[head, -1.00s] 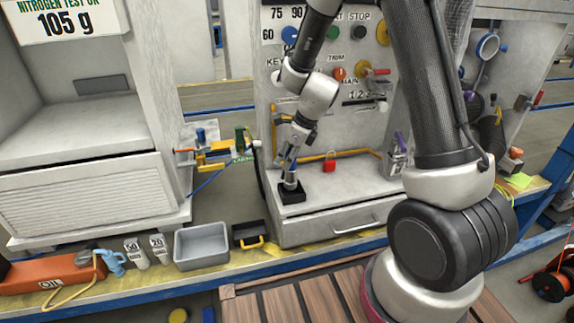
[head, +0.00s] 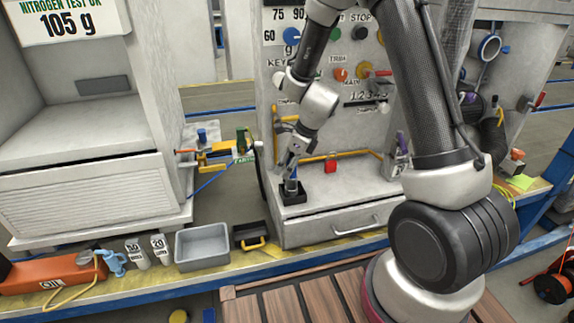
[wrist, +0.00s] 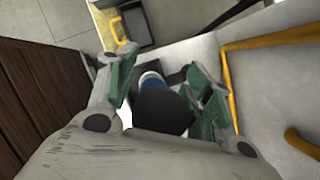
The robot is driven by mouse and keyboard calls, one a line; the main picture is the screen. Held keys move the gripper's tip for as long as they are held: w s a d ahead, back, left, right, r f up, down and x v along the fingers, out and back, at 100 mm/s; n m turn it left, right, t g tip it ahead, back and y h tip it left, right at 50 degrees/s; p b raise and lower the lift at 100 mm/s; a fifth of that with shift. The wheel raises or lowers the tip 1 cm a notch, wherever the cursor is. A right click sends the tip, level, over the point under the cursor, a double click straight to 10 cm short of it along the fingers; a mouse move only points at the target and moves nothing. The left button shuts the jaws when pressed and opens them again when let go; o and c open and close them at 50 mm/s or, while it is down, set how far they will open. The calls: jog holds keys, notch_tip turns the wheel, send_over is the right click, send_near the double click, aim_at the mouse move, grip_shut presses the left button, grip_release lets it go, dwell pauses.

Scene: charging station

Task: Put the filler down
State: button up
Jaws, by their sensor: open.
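The filler (wrist: 165,108) is a dark, rounded piece with a blue and white band in the wrist view. It stands in the small black square holder (head: 301,197) on the white bench ledge. In the head view only a small part of it (head: 291,186) shows below my gripper (head: 291,170). My gripper is open around the filler, with one green-padded finger on each side in the wrist view (wrist: 166,92). Gaps show beside the filler there, though contact with the right finger is hard to judge. Its lower end is hidden.
A red padlock (head: 331,167) and yellow rail (head: 345,154) are close on the right. A yellow clamp fixture (head: 215,154) is on the left. A grey bin (head: 202,248) and black tray (head: 249,235) are lower left. The ledge front is clear.

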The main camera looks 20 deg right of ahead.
jog(key=s+d+r+n, duration=0.3)
jog(key=s+r+n, duration=0.1)
jog(key=r, duration=0.4)
jog(key=s+d+r+n+h, duration=0.1)
jog(key=s+d+r+n, duration=0.2)
jog(key=s+r, duration=0.3)
jog(key=s+d+r+n, duration=0.3)
jog(key=r+n, duration=0.1)
jog(key=r, duration=0.5)
jog(key=s+d+r+n+t+h, duration=0.1)
jog(key=s+d+r+n, duration=0.1)
jog(key=s+d+n, duration=0.2)
jog(key=s+d+r+n+h, duration=0.1)
jog(key=s+d+n, duration=0.3)
jog(key=s+n, duration=0.5)
jog(key=shift+s+r+n+t+h, duration=0.35)
jog(key=shift+s+r, duration=0.45)
jog(key=shift+s, duration=0.3)
